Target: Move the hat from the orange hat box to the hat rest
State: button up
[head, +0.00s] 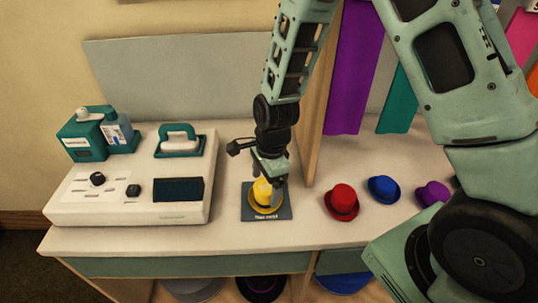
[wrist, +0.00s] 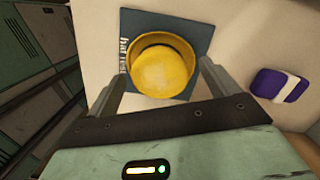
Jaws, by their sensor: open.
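A yellow hat (head: 262,194) sits on a dark square mat (head: 283,213), which I take for the hat rest. The hat also shows in the wrist view (wrist: 163,68), and the mat there (wrist: 195,22) carries white lettering that seems to start with "hat". My gripper (head: 267,188) is right over the hat and pointing down. In the wrist view my gripper (wrist: 162,84) is open, with one finger on each side of the hat; I cannot tell whether either touches it. I see no orange hat box in either view.
Red (head: 341,202), blue (head: 383,189) and purple (head: 432,194) hats stand on the counter to the right. A white console (head: 130,210) with knobs is close on the left. A wooden divider (head: 317,120) rises behind. Round boxes sit on the shelf below.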

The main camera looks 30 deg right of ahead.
notch_tip(320, 180, up, 16)
jog(key=d, duration=0.2)
jog(key=shift+r, duration=0.15)
dwell(0.4)
jog(key=s+a+r+n, duration=0.1)
jog(key=s+a+n, duration=0.3)
jog(key=s+n, duration=0.6)
jog(key=s+a+r+n, duration=0.1)
jog(key=s+a+n, duration=0.3)
jog(key=s+n, duration=0.6)
jog(key=shift+a+r+n+h, duration=0.15)
jog(key=shift+n+h, duration=0.25)
jog(key=shift+n, duration=2.5)
